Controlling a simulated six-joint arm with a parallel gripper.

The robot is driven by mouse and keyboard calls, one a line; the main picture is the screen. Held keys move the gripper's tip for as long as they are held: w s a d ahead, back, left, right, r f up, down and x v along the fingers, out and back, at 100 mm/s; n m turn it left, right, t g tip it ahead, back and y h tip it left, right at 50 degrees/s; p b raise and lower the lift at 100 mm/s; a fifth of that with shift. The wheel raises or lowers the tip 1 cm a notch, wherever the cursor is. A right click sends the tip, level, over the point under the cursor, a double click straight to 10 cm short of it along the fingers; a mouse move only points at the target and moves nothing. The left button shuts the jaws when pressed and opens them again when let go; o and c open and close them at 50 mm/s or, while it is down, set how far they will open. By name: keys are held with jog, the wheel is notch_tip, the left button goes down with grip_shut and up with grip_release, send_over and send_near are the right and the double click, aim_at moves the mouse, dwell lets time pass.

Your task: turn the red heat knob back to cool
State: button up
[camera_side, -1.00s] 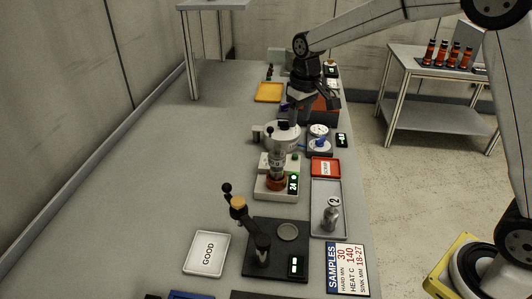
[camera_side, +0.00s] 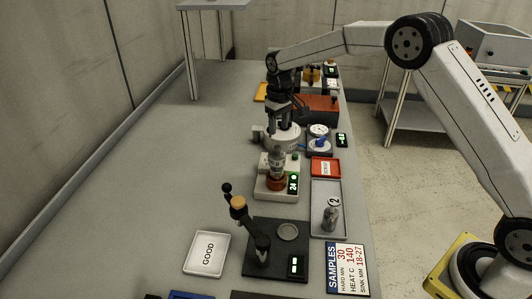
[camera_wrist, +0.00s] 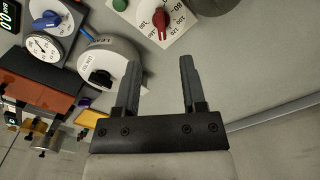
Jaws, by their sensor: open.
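In the wrist view the red heat knob (camera_wrist: 161,22) sits on a white panel (camera_wrist: 181,38) with a numbered dial around it, at the top edge. A green button (camera_wrist: 120,4) is to its left. My gripper (camera_wrist: 159,65) is open and empty; its fingertips are short of the knob in the picture. In the side view my gripper (camera_side: 272,132) points down over the round grey vessel.
The round grey vessel (camera_wrist: 119,60) with a black knob lies left of my fingers. Beyond it are a pressure gauge (camera_wrist: 44,46) and a blue valve handle (camera_wrist: 47,20). A red box (camera_side: 318,108) stands behind. The bench is clear on the left side.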

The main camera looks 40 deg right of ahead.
jog(key=shift+f, duration=1.4)
jog(key=shift+f, duration=0.15)
jog(key=shift+f, duration=3.7)
grip_shut()
